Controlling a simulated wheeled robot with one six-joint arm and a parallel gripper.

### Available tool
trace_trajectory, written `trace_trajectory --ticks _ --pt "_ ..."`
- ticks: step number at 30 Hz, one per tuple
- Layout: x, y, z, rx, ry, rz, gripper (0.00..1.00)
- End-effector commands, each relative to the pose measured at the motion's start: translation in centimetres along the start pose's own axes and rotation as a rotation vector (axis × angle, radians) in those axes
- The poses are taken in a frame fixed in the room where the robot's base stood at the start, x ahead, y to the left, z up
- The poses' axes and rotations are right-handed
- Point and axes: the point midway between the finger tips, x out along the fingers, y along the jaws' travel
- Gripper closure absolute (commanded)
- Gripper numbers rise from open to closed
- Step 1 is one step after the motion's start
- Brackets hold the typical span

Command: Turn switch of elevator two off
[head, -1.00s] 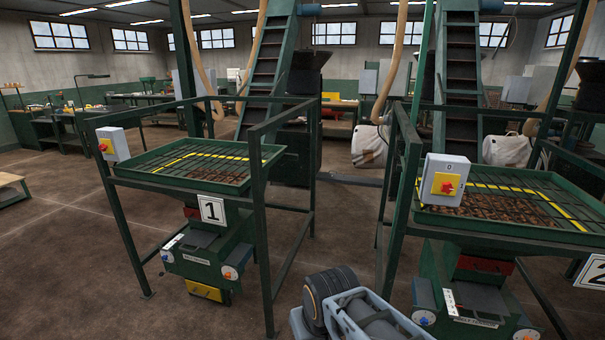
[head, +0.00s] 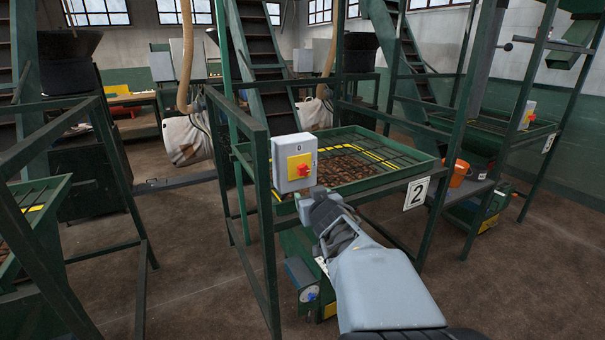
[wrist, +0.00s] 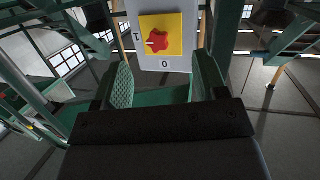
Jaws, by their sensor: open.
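The switch box of elevator two (head: 294,162) is a grey box with a yellow plate and a red star-shaped knob (head: 303,170), mounted on the green frame. A "0" is marked above the plate in the head view. The number 2 sign (head: 416,193) hangs on the same frame. In the wrist view the red knob (wrist: 158,41) on its yellow plate (wrist: 174,48) lies beyond the fingers, with "0" below and "I" at left. A white mark on the knob points left, toward the "I". My gripper (wrist: 163,85) is open and empty, just short of the box.
A green tray (head: 430,160) with a grid and brown contents stands behind the box. Green frame posts (head: 262,215) rise close to my arm. Another switch box (head: 527,115) and an orange bucket (head: 459,172) are at right.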

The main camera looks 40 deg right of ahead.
Motion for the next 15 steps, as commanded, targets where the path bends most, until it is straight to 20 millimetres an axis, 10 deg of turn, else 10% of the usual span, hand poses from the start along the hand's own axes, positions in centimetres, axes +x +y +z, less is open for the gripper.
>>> trace_trajectory --ticks 15 --pt "1.1 3.7 -1.8 0.04 0.228 -0.237 0.34"
